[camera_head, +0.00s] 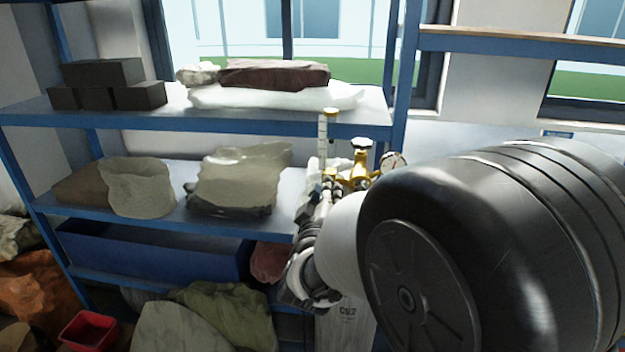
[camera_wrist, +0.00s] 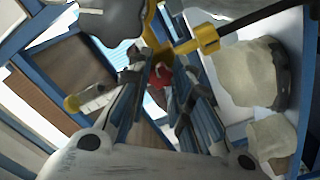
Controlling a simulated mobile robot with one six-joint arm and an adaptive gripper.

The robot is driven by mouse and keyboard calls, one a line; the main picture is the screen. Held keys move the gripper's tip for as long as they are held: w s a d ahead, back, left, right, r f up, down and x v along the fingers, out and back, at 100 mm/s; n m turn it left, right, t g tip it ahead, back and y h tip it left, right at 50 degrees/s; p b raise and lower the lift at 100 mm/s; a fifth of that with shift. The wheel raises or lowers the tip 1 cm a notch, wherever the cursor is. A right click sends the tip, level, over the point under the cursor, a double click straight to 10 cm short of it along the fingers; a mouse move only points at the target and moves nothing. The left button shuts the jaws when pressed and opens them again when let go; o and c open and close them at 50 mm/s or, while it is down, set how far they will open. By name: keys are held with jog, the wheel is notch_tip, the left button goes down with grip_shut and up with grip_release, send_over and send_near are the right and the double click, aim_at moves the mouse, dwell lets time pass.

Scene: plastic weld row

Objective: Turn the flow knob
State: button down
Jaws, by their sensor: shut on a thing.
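The brass regulator (camera_head: 352,180) sits on top of a pale gas cylinder (camera_head: 345,325) marked CO2. It carries a black-topped knob (camera_head: 361,145), a round gauge (camera_head: 393,163) and an upright clear flow tube (camera_head: 323,140). My gripper (camera_head: 326,187) is at the regulator, below the flow tube. In the wrist view the brass fitting (camera_wrist: 207,38) crosses beyond my fingertips, and the red flow knob (camera_wrist: 160,75) sits between them. The fingers are closed on this red knob, and they hide its sides. The flow tube (camera_wrist: 95,97) lies left of the fingers there.
A blue shelf rack (camera_head: 250,122) stands behind, with dark blocks (camera_head: 108,85), wrapped packages (camera_head: 275,75) and pale sacks (camera_head: 240,180). A blue bin (camera_head: 150,250) is low on it. Bags and a red box (camera_head: 88,330) crowd the lower left. My arm covers the right side.

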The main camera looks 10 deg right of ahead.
jog(key=shift+r+n+p, duration=0.15)
jog(key=shift+n+p, duration=2.15)
jog(key=shift+n, duration=2.7)
